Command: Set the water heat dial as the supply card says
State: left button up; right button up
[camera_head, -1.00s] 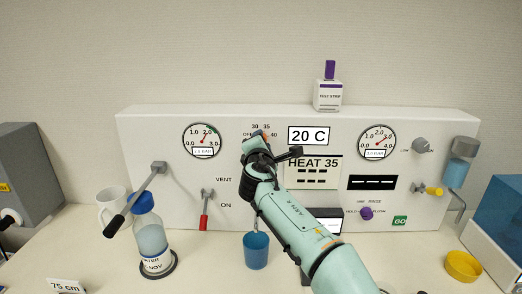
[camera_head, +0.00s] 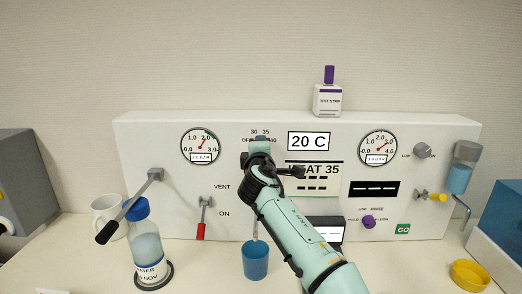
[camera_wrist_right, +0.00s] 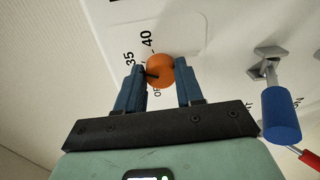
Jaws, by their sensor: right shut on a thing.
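The water heat dial is an orange round knob (camera_wrist_right: 160,70) on the white panel, with printed 35, 40 and partly hidden marks around it. A dark pointer line shows on its left side in the wrist view; its exact setting is hard to tell. My right gripper (camera_wrist_right: 158,80) has its blue fingers on both sides of the knob, shut on it. In the head view the right gripper (camera_head: 260,146) covers the dial below the 30 and 35 marks. The supply card (camera_head: 318,183) reads HEAT 35 and is partly behind my wrist. The display (camera_head: 309,141) reads 20 C. My left gripper is not in view.
A grey lever (camera_head: 130,205) and a red-handled lever (camera_head: 202,222) are left of my arm. A blue cup (camera_head: 255,262) stands below it, beside a water bottle (camera_head: 147,250). Two gauges (camera_head: 200,146), a purple knob (camera_head: 368,222) and a yellow bowl (camera_head: 470,274) are also around.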

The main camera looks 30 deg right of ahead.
jog(key=shift+r, duration=0.1)
jog(key=o, duration=1)
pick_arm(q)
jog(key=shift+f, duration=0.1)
pick_arm(e)
jog(key=shift+o, duration=0.2)
pick_arm(q)
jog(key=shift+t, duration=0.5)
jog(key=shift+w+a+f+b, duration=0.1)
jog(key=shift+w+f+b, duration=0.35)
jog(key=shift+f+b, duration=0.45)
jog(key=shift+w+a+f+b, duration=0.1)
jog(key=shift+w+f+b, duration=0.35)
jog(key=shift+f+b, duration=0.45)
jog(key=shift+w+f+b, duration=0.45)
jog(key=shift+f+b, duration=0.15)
jog(key=shift+b, duration=0.55)
pick_arm(e)
jog(key=v, duration=1.3)
jog(key=shift+s+a, duration=0.1)
jog(key=shift+s, duration=0.05)
